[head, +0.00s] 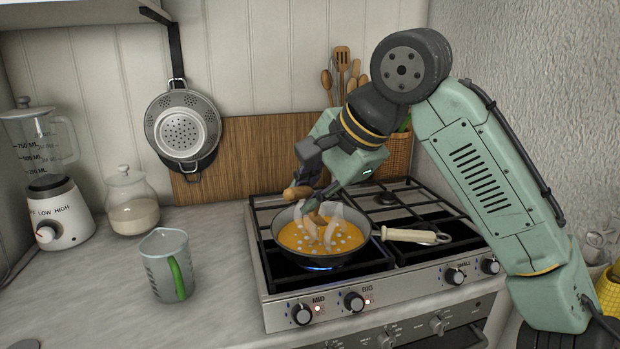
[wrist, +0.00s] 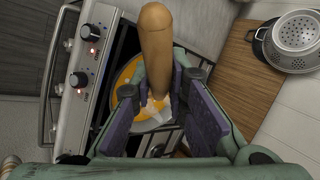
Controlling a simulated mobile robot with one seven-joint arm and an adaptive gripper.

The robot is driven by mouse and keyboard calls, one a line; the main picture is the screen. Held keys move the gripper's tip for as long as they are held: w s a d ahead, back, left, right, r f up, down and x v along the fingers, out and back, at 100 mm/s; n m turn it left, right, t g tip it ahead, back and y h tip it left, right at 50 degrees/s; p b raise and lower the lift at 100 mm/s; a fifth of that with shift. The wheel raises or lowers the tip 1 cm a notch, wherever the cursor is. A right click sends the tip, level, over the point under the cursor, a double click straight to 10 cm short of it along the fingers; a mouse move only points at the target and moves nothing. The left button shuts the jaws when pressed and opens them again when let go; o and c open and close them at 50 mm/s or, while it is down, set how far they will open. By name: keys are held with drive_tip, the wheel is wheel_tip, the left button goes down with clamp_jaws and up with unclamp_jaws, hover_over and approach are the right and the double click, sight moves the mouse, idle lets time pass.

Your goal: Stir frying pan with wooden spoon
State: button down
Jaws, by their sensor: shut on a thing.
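The frying pan (head: 276,236) sits on the front left burner of the stove, its cream handle (head: 410,235) pointing right. It holds orange liquid with small white bits and some longer pale pieces. My gripper (head: 312,200) is above the pan and is shut on the wooden spoon (head: 297,192). In the wrist view the spoon's rounded handle (wrist: 156,48) rises from between the fingers (wrist: 158,98). The spoon's lower end is hard to tell from the pale pieces in the pan. The pan also shows in part behind the fingers in the wrist view (wrist: 112,120).
A blue flame (head: 320,268) burns under the pan. A utensil holder (head: 397,158) stands behind the stove, near my arm. A measuring cup (head: 165,262), glass jar (head: 132,205) and blender (head: 55,210) stand left. A colander (head: 183,130) hangs on the wall. The counter's front left is mostly clear.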

drive_tip(key=shift+w+d+f, duration=0.2)
drive_tip(key=shift+w+f, duration=0.5)
drive_tip(key=shift+w, duration=0.2)
drive_tip(key=shift+w+d+f, duration=0.15)
drive_tip(key=shift+w+f, duration=0.5)
drive_tip(key=shift+w, duration=0.2)
drive_tip(key=shift+w+d+f, duration=0.2)
drive_tip(key=shift+w+f, duration=0.5)
drive_tip(key=shift+w, duration=0.2)
